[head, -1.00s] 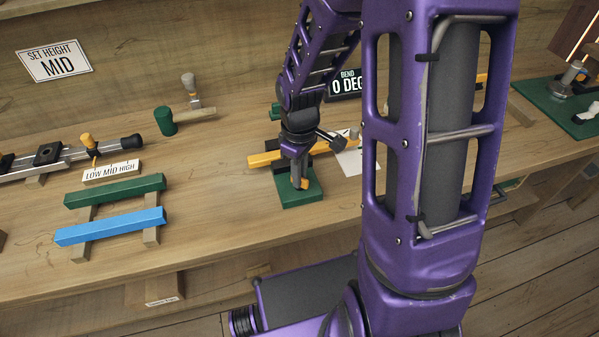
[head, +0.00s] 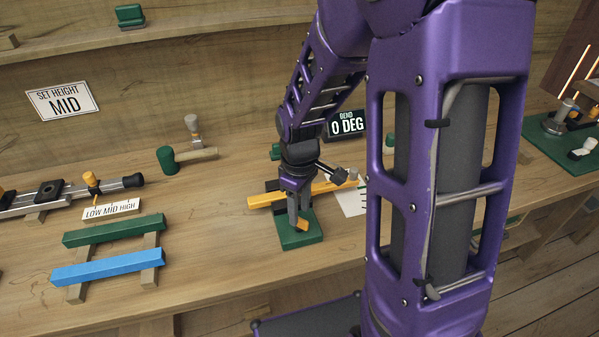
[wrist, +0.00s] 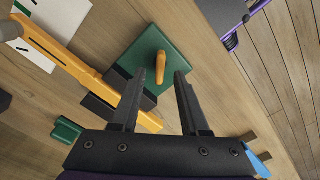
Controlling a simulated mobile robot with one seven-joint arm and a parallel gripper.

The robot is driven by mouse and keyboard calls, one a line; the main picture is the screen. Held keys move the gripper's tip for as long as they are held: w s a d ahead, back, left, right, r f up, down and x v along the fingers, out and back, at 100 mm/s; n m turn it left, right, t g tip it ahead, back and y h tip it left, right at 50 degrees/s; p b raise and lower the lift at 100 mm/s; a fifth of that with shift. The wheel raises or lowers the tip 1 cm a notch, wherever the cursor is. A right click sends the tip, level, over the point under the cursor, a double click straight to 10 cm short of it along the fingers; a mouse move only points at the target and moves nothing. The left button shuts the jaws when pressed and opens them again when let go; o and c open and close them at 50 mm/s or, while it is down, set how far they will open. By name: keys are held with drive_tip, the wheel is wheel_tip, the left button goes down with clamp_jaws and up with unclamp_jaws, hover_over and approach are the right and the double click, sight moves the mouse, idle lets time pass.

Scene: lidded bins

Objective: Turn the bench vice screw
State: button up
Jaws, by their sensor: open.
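A green base plate (head: 288,238) with an orange handle (head: 302,224) stands on the bench; it looks like the vice, though its screw is hard to make out. In the wrist view the orange handle (wrist: 155,76) rises from the green plate (wrist: 142,52). A yellow-orange bar (head: 262,200) lies across dark blocks behind it and also shows in the wrist view (wrist: 72,62). My gripper (wrist: 171,71) is open, its fingertips pointing at the plate beside the handle. In the head view my gripper (head: 298,212) is over the plate and partly hides the vice.
A sign (head: 347,123) reads BEND 0 DEG. Green (head: 114,231) and blue (head: 107,266) bars lie on wooden rests to the left. Bare bench lies between bars and vice.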

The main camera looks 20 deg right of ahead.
sight(300, 219)
wheel_tip(300, 219, up, 15)
drive_tip(key=p, duration=0.2)
drive_tip(key=shift+f, duration=0.1)
drive_tip(key=o, duration=0.4)
drive_tip(key=shift+o, duration=1.3)
drive_tip(key=shift+f+m+b, duration=0.15)
drive_tip(key=shift+m+b, duration=0.15)
drive_tip(key=shift+m, duration=0.4)
drive_tip(key=m+b, duration=0.1)
drive_tip(key=m, duration=0.3)
drive_tip(key=shift+f, duration=0.1)
wheel_tip(300, 219, down, 17)
drive_tip(key=m+b, duration=0.7)
drive_tip(key=m, duration=0.5)
drive_tip(key=shift+m, duration=0.3)
